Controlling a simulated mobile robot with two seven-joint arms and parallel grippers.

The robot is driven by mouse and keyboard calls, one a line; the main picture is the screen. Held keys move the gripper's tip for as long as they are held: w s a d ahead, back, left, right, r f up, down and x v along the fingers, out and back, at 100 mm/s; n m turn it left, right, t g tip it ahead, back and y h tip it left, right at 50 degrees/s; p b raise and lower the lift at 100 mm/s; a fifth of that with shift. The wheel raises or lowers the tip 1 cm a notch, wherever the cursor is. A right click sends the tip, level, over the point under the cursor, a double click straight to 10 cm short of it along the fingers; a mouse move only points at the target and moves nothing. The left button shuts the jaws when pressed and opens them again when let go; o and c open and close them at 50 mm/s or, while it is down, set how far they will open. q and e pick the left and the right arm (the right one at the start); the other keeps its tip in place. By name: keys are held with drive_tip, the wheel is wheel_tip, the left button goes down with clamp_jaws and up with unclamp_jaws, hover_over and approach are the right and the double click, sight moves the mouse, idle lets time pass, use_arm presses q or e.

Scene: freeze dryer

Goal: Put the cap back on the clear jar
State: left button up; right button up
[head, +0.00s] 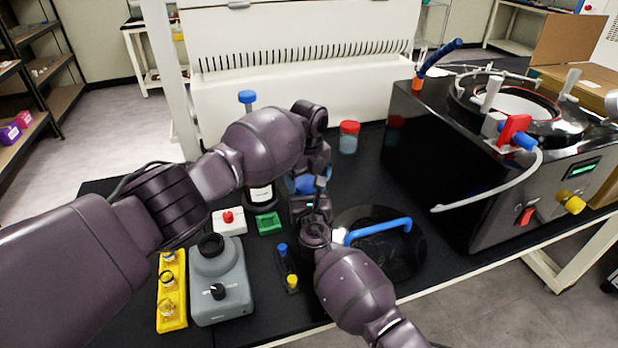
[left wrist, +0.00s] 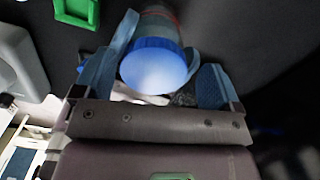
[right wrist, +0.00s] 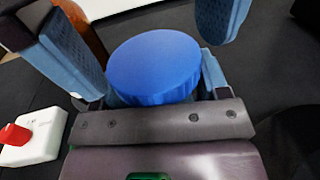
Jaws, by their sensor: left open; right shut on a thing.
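The blue cap (head: 304,184) shows between my two grippers in the head view, mostly hidden by them. In the left wrist view the cap (left wrist: 153,65) is at the end of the clear jar (left wrist: 160,20); in the right wrist view it (right wrist: 154,66) covers the jar's top. I cannot tell whether it is fully seated. My left gripper (left wrist: 153,78) is open, its fingers apart on either side of the cap. My right gripper (right wrist: 150,88) is shut on the jar, just below the cap. Much of the jar is hidden.
A red-capped jar (head: 348,138) stands behind the grippers. A labelled bottle (head: 260,194), green tray (head: 269,224), red-button box (head: 229,221), grey device (head: 220,285) and yellow rack (head: 171,290) are left. A black lid with blue handle (head: 378,232) and the freeze dryer (head: 480,170) are right.

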use_arm(q)
wheel_tip(320, 180, up, 12)
drive_tip(key=shift+d, duration=0.15)
use_arm(e)
drive_tip(key=shift+w+d+r, duration=0.1)
drive_tip(key=shift+d, duration=0.1)
use_arm(q)
drive_tip(key=shift+s, duration=0.1)
use_arm(e)
drive_tip(key=o, duration=1.8)
use_arm(q)
drive_tip(key=shift+r, duration=0.1)
use_arm(e)
drive_tip(key=shift+s+d+p, duration=0.15)
drive_tip(key=shift+s+p, duration=0.2)
drive_tip(key=shift+s, duration=0.35)
drive_tip(key=s, duration=0.2)
drive_tip(key=s+p, duration=0.1)
drive_tip(key=s, duration=0.2)
drive_tip(key=s+d+p, duration=0.1)
drive_tip(key=s, duration=0.2)
drive_tip(key=shift+s, duration=0.1)
use_arm(q)
drive_tip(key=shift+t, duration=0.3)
drive_tip(key=shift+s+r, duration=0.2)
drive_tip(key=shift+r, duration=2.7)
use_arm(e)
drive_tip(key=shift+s, duration=0.6)
